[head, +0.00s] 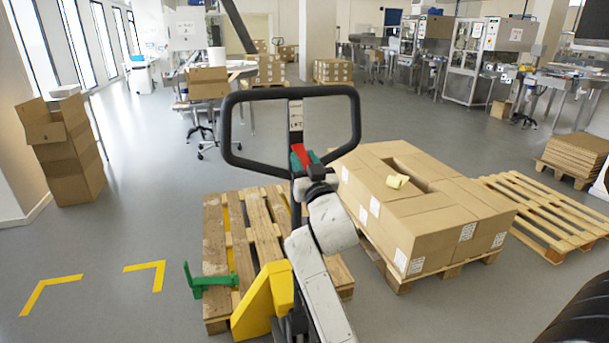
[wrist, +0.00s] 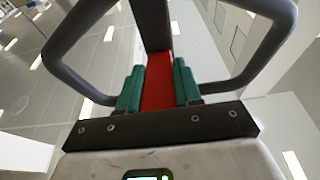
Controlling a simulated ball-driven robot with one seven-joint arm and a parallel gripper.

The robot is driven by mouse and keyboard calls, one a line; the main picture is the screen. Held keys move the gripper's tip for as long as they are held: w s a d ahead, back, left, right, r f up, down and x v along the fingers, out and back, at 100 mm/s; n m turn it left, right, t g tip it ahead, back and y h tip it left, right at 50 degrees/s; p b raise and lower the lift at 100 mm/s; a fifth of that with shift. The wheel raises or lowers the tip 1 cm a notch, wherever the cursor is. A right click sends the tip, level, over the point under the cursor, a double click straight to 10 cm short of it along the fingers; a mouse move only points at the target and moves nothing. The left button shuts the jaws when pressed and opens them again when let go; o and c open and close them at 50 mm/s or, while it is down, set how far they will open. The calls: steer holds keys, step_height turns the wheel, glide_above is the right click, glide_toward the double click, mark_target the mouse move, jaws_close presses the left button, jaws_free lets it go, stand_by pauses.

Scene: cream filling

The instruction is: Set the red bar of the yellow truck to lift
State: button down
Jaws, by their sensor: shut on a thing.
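The yellow truck (head: 262,301) is a pallet truck standing at a wooden pallet. Its black loop handle (head: 238,98) rises in front of me. The red bar (head: 300,152) sits at the middle of the handle, below its label strip. My gripper (wrist: 158,88) has green fingers, one on each side of the red bar (wrist: 160,75) in the wrist view, shut on it. In the head view my gripper (head: 304,160) is at the handle's centre, with my wrist hiding part of the lower shaft. The lift mark on the bar cannot be read.
A wooden pallet (head: 214,240) lies under the truck. A pallet of cardboard boxes (head: 420,215) stands close on the right, and an empty pallet (head: 545,210) beyond it. A green bracket (head: 205,282) is at the left. Open floor (head: 150,200) lies to the left.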

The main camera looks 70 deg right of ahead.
steer(key=shift+w+f+t+b, duration=0.1)
steer(key=shift+f+t+b, duration=0.3)
steer(key=shift+b, duration=0.6)
steer(key=shift+d+r+h+b, duration=0.1)
steer(key=shift+h+b, duration=0.2)
steer(key=shift+b, duration=0.3)
steer(key=c, duration=0.8)
jaws_free()
steer(key=shift+o, duration=0.2)
steer(key=b+v, duration=0.3)
steer(key=v, duration=0.7)
steer(key=shift+s+a, duration=0.25)
steer(key=shift+a, duration=0.05)
